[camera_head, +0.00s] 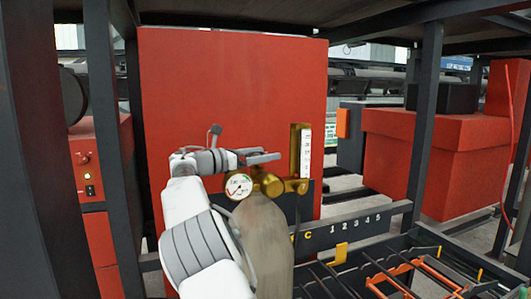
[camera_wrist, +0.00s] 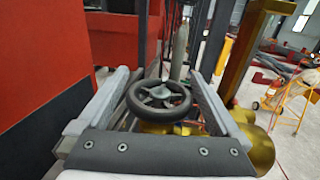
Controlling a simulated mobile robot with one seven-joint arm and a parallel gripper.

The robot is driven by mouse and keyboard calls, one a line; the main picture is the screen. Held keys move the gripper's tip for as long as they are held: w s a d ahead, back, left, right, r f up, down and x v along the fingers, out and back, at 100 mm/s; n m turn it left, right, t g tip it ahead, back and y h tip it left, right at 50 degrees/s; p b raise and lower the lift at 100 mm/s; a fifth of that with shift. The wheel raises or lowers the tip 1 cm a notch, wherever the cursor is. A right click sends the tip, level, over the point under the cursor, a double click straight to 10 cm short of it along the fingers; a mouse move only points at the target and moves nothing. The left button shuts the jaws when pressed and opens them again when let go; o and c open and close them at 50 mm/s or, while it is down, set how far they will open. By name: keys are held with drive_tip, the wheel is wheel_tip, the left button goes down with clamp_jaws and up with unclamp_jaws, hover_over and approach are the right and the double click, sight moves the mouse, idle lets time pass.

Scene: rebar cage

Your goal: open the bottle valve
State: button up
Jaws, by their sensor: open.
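The gas bottle (camera_head: 263,245) stands upright in front of a red cabinet, a grey-brown cylinder with a brass valve and regulator (camera_head: 268,184) on top. A round white gauge (camera_head: 238,186) sits at the left of the brass fitting, and a flow tube with a white scale (camera_head: 305,153) rises at its right. The valve is a black spoked handwheel (camera_wrist: 160,98), seen in the wrist view between my fingers. My gripper (camera_wrist: 158,76) is open, one finger on each side of the wheel, with gaps visible. In the head view my gripper (camera_head: 264,155) is just above the brass fitting; the handwheel is not clearly visible there.
The red cabinet (camera_head: 230,90) stands close behind the bottle. A dark numbered rail (camera_head: 350,227) and a rack with orange parts (camera_head: 400,275) lie at right. Dark steel posts (camera_head: 425,120) frame the space. In the wrist view, brass parts (camera_wrist: 258,148) lie close beside the right finger.

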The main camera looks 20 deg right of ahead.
drive_tip(key=shift+w+d, duration=0.1)
drive_tip(key=shift+d, duration=0.45)
drive_tip(key=c, duration=1.2)
drive_tip(key=shift+o, duration=0.2)
drive_tip(key=n+t+b, duration=0.1)
drive_tip(key=t+b, duration=0.2)
drive_tip(key=shift+w+f+n+y, duration=0.15)
drive_tip(key=shift+f+n+y, duration=0.05)
drive_tip(key=shift+n+y, duration=0.2)
drive_tip(key=shift+w+a+r+n+t+y+b, duration=0.1)
drive_tip(key=shift+w+n+t+y+b, duration=0.1)
drive_tip(key=shift+n+t+b, duration=0.2)
drive_tip(key=shift+w+a+r+n+t+y+b, duration=0.1)
drive_tip(key=shift+n+t+y+b, duration=0.15)
drive_tip(key=shift+t+b, duration=0.25)
drive_tip(key=o, duration=1.2)
drive_tip(key=shift+c, duration=0.2)
